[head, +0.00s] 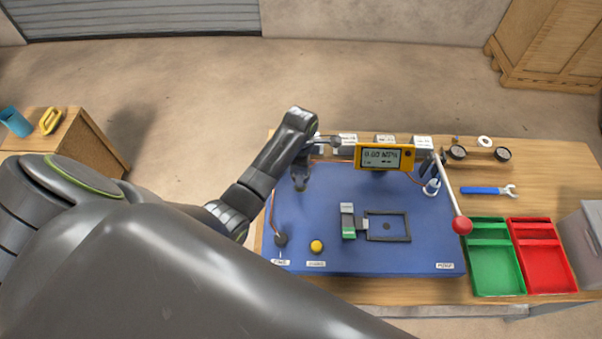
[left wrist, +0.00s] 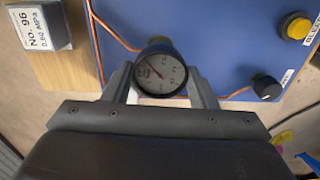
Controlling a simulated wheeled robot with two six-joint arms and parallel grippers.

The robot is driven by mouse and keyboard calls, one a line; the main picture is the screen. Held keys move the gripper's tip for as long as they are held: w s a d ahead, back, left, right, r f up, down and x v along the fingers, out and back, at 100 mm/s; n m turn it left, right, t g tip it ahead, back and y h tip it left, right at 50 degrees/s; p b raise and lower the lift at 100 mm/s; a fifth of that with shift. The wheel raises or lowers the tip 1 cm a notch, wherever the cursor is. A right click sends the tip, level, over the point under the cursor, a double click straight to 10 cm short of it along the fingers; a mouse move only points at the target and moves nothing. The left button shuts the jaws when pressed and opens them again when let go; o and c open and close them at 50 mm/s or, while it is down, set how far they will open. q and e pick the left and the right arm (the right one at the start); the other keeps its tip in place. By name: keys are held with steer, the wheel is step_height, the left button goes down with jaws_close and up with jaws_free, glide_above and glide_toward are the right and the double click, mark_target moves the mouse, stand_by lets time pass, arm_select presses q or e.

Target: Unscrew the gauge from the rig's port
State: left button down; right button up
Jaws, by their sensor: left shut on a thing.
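The gauge (left wrist: 160,74), round with a white dial and dark rim, sits between the two fingers of my left gripper (left wrist: 161,84) in the left wrist view. The fingers are shut on its sides. In the head view my left gripper (head: 300,180) is at the rig's left back edge, and I cannot make out the gauge there. The rig (head: 335,195) is a blue board with copper pipes. The port is hidden behind the gauge, so I cannot tell how far the thread is engaged. My right gripper is not in view.
A yellow digital display (head: 384,157) stands at the rig's back, near a red-knobbed lever (head: 462,225). A black knob (head: 281,240) and yellow button (head: 316,247) are at the front left. Green (head: 497,293) and red (head: 546,293) trays and a blue wrench (head: 482,190) lie right.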

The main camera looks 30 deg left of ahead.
arm_select(q)
steer(key=shift+r+p, duration=0.35)
steer(key=shift+r, duration=2.65)
steer(key=shift+f, duration=0.1)
